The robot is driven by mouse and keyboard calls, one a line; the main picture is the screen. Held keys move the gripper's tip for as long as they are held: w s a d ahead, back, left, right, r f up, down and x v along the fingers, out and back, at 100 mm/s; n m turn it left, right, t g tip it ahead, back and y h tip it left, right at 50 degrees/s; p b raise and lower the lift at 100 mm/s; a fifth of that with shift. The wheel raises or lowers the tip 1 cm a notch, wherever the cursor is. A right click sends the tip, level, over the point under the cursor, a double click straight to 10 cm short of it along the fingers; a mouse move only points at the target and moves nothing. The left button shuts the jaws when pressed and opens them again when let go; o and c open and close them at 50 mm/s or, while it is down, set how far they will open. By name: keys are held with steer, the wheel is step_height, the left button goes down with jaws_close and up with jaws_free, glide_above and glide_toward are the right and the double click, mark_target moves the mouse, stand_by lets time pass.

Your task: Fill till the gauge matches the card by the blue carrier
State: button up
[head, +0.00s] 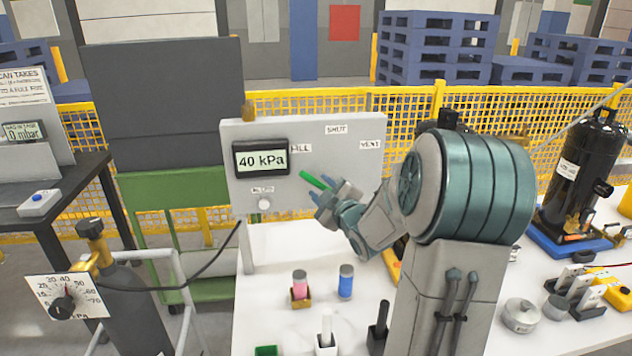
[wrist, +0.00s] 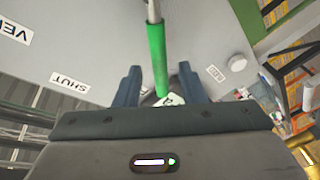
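The grey panel (head: 320,205) carries a gauge (head: 261,159) reading 40 kPa. Its labels read FILL, SHUT (head: 336,129) and VENT (head: 370,144). The green lever handle (head: 313,181) points up-left toward FILL; in the wrist view its tip (wrist: 158,75) lies over a partly hidden label. My gripper (head: 332,195) is at the lever, with its fingers (wrist: 159,85) apart on both sides of the handle and gaps showing. I cannot make out a separate card.
A pink-and-white bottle (head: 300,283) and a blue bottle (head: 346,281) stand on the white table (head: 262,318) below the panel. A gas cylinder (head: 135,310) with a numbered dial (head: 65,298) stands lower left. Small fittings (head: 525,315) crowd the right side.

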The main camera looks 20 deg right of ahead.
mark_target(317, 184)
steer(key=shift+w, duration=1.8)
jaws_close()
steer(key=shift+a, duration=0.1)
